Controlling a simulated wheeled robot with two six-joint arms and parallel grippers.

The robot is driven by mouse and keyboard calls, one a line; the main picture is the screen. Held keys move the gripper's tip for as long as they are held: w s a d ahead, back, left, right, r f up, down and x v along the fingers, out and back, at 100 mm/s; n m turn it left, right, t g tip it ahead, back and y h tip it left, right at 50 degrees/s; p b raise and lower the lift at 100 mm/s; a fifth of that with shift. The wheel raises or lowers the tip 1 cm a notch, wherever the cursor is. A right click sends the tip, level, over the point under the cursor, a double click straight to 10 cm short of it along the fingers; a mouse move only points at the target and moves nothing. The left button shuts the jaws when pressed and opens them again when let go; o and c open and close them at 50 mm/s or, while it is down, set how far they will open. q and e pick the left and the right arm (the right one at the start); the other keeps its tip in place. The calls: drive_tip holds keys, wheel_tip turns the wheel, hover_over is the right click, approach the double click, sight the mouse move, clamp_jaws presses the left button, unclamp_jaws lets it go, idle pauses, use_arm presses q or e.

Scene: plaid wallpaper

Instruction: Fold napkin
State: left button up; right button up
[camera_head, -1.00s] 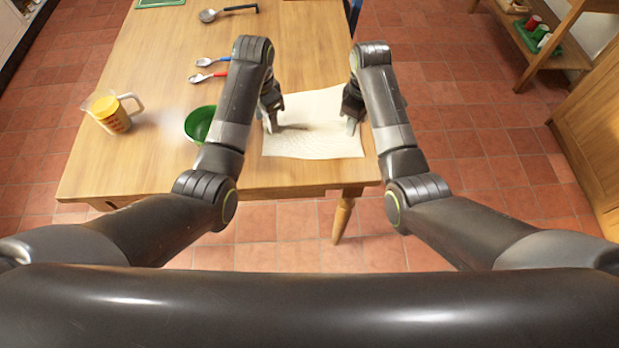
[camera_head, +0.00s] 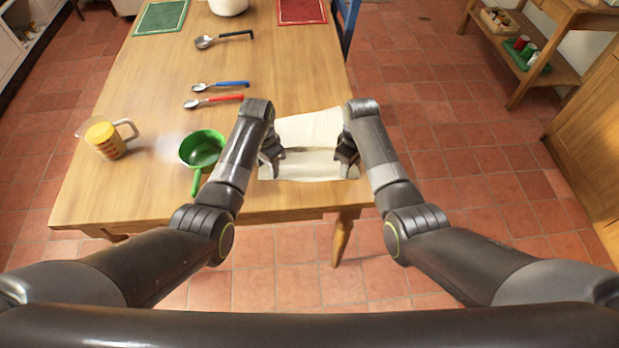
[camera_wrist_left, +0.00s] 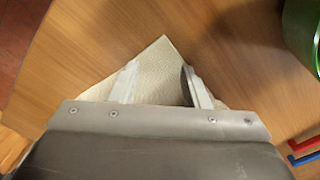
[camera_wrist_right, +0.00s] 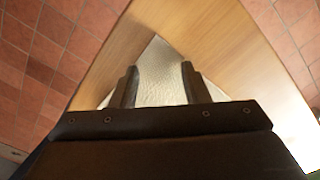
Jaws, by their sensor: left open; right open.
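The cream napkin (camera_head: 312,128) lies on the wooden table near its front right corner. A pale strip with a shadow line behind it runs along its near side; I cannot tell whether that is a fold. My left gripper (camera_head: 278,161) is open at the napkin's left side, and my right gripper (camera_head: 346,160) is open at its right side. In the left wrist view a napkin corner (camera_wrist_left: 160,62) shows between and past the parted fingers. The right wrist view also shows a corner (camera_wrist_right: 160,70) between parted fingers. Contact with the cloth is unclear.
A green pan (camera_head: 203,148) stands close left of my left arm, with a measuring cup (camera_head: 107,140) farther left. A red-handled spoon (camera_head: 212,102), a blue-handled spoon (camera_head: 220,86) and a ladle (camera_head: 222,39) lie behind. The wooden table (camera_head: 150,190) ends just right of the napkin.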

use_arm(q)
drive_tip(key=shift+f, duration=0.1)
use_arm(e)
drive_tip(key=shift+f, duration=0.2)
use_arm(q)
clamp_jaws()
use_arm(e)
clamp_jaws()
idle(0.5)
